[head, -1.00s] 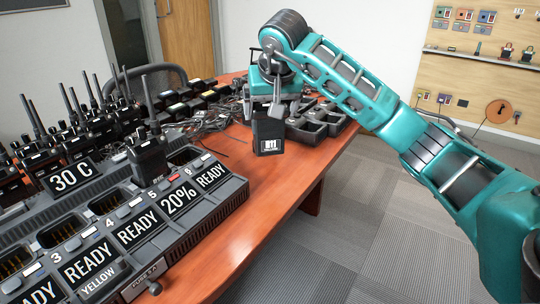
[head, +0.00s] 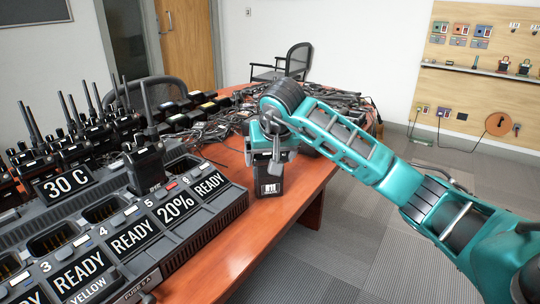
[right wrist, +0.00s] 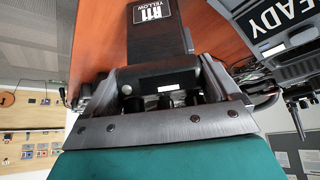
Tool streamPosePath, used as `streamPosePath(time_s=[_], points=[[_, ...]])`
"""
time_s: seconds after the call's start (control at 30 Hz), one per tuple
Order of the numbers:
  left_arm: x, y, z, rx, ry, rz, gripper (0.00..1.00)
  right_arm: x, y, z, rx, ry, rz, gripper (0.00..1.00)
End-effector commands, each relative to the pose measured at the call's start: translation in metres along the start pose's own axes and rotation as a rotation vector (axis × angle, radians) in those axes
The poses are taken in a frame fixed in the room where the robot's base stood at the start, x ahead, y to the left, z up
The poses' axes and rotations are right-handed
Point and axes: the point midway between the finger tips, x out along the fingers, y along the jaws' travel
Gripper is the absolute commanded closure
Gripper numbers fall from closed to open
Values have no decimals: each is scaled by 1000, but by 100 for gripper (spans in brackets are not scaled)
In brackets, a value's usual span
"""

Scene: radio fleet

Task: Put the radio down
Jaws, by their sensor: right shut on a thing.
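The radio is at the red-brown table's (head: 225,262) right side, just right of the charger rack. I cannot tell whether its base touches the tabletop. My left gripper is not in view.
The charger rack (head: 188,226) with READY and 20% signs fills the left; a radio (head: 146,165) stands in one slot. Several radios and tangled cables (head: 205,130) lie farther back. The table's right edge is close to the held radio. Bare tabletop lies in front.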

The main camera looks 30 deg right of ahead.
Motion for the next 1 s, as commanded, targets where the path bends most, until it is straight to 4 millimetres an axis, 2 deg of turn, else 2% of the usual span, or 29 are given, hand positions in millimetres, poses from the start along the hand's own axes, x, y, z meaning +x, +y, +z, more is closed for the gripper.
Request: streamPosePath(time_s=[0.07,0.1,0.17,0.4,0.53,1.0], points=[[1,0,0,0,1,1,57,2,0,0,1,3,0,82],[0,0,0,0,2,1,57,2,0,1,0,0,1,6],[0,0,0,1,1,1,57,2,0,1,0,0,1,1],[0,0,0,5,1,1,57,1,0,1,0,0,0,0],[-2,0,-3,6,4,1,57,-9,0,-2,-1,2,1,0],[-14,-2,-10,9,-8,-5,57,-102,0,-2,-1,3,1,0]])
